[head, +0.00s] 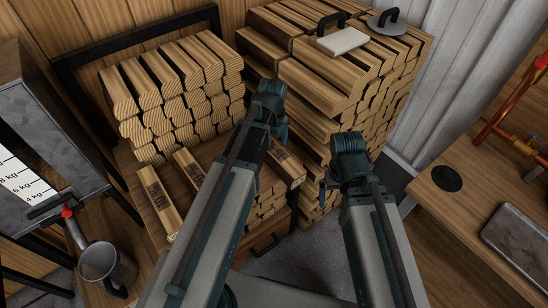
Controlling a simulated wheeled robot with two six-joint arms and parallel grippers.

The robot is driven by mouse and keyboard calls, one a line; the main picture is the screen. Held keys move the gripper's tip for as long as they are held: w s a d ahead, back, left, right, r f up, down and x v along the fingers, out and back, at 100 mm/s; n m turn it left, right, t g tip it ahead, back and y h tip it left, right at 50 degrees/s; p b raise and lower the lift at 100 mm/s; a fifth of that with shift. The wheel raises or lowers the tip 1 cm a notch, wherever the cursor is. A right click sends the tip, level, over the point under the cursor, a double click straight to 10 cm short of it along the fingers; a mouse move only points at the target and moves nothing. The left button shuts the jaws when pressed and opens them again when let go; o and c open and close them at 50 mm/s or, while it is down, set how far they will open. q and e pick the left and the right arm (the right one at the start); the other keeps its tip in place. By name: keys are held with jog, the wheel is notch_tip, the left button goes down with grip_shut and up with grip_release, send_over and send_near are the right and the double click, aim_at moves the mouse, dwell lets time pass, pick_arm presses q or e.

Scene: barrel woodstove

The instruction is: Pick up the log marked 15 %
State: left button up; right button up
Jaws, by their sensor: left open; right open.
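Three separate split logs with dark printed markings lie on the lower wood stack in the head view: a left log (159,199), a middle log (188,167) and a right log (287,168). Their print is too small and tilted to read surely, so I cannot tell which is marked 15 %. My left gripper (283,131) is open above the stack, near the right log and largely hidden behind its own wrist. My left arm covers the space between the middle and right logs. My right gripper (324,187) is open and empty, to the right of the right log.
A tall log stack (330,90) stands behind my grippers, with a pale handled block (342,42) and a round handled lid (383,26) on top. Another stack (175,90) rises behind the marked logs.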

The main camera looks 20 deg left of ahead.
aim_at(274, 151)
pick_arm(q)
jog(key=f+b, duration=0.4)
jog(key=f, duration=0.1)
jog(key=shift+w+b, duration=0.2)
jog(key=shift+b, duration=0.1)
jog(key=shift+r, duration=0.1)
grip_shut()
